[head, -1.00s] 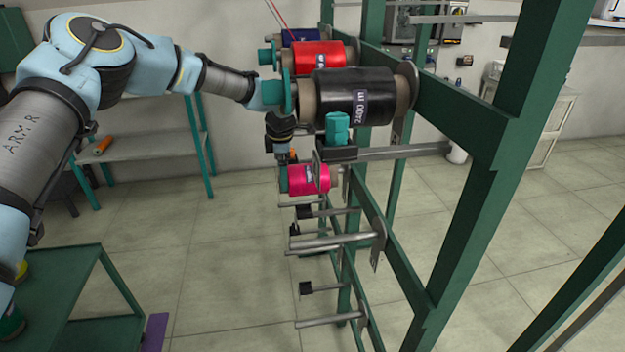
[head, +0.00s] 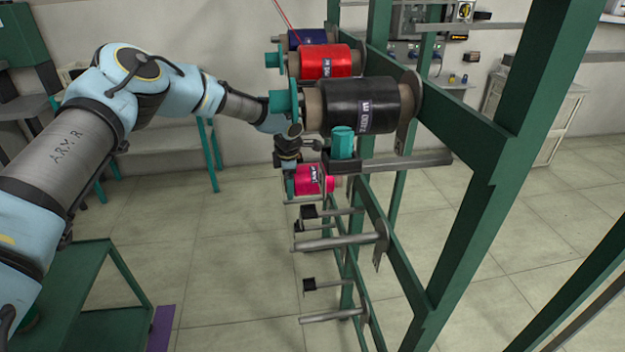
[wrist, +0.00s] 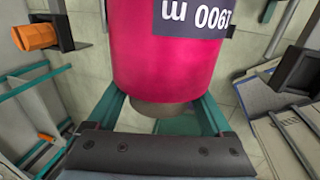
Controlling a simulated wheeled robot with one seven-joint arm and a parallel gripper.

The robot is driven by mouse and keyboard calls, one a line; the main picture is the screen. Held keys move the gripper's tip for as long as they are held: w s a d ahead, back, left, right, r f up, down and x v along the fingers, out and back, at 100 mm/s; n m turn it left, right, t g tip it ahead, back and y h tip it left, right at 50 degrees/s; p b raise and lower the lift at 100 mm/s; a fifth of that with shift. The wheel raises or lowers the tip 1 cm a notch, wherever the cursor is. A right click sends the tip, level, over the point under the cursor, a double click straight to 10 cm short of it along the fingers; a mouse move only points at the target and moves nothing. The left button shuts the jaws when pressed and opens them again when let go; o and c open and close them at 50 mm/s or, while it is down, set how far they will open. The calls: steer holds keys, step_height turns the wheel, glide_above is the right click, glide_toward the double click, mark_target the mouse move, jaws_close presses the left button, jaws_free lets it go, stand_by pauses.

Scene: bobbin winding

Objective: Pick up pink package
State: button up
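The pink package (head: 316,179) is a pink bobbin with a dark label, low on the near row of the green rack. My gripper (head: 290,168) is at the left end of the package, below the black bobbin. In the wrist view its teal fingers (wrist: 160,112) are spread apart, one on each side of the package. The package hides the fingertips, so I cannot see contact.
A black bobbin (head: 362,104), a red bobbin (head: 328,61) and a dark blue bobbin (head: 310,37) sit higher on the green rack (head: 466,125). Empty metal pegs (head: 335,242) stick out to the left below the package.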

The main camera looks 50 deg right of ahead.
steer(key=c, duration=0.9)
steer(key=shift+c, duration=0.2)
steer(key=shift+r, duration=0.2)
